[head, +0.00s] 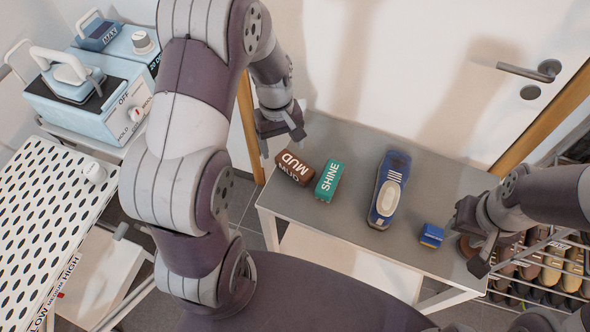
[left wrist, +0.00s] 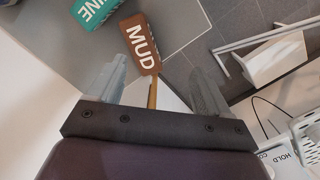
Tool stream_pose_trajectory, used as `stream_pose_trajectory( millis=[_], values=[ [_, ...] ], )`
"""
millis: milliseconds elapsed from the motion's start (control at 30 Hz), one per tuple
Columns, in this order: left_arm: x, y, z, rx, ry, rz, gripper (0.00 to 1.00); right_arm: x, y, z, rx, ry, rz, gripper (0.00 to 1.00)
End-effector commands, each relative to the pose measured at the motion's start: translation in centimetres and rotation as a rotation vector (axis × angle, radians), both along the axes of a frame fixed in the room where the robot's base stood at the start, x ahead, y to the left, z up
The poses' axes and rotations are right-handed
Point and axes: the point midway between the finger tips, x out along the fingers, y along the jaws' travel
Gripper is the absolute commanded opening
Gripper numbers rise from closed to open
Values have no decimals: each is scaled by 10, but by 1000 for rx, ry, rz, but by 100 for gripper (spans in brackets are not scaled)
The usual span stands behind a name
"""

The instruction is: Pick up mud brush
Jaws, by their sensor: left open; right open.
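The mud brush (head: 293,168) is a brown block marked MUD, lying near the left end of the grey table. In the left wrist view the mud brush (left wrist: 141,45) lies just ahead of the fingertips, roughly between their lines. My left gripper (head: 282,143) is open and empty, above and slightly left of the brush; both fingers show in the left wrist view (left wrist: 160,75). I see no contact with the brush.
A green SHINE brush (head: 329,181) lies right beside the mud brush. A blue and cream shoe (head: 389,190) lies mid-table (head: 345,238). A shoe rack (head: 545,265) stands at right, a perforated board (head: 45,215) and blue machines (head: 90,90) at left. A door is behind.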

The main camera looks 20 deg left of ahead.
Motion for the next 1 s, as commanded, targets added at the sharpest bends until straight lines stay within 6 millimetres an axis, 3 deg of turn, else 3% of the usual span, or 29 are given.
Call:
stream_pose_trajectory(
  millis=[33,100,233,500,667,900,1000],
  values=[
    [15,2,-8,-12,15,135,79,0,0,-3,0,0,0,43],
    [34,0,-4,-27,29,329,79,0,0,0,0,0,0,43],
    [35,-4,-4,-31,66,497,79,0,0,-1,0,0,0,43],
    [32,-12,-60,-29,66,512,79,0,0,-2,0,0,0,43],
    [31,-14,-78,-29,63,511,79,0,0,-2,0,0,0,43],
    [29,-19,-119,-29,62,509,79,0,0,-2,0,0,0,43],
    [30,-19,-123,-30,58,509,79,0,0,-2,0,0,0,43]
  ],
)
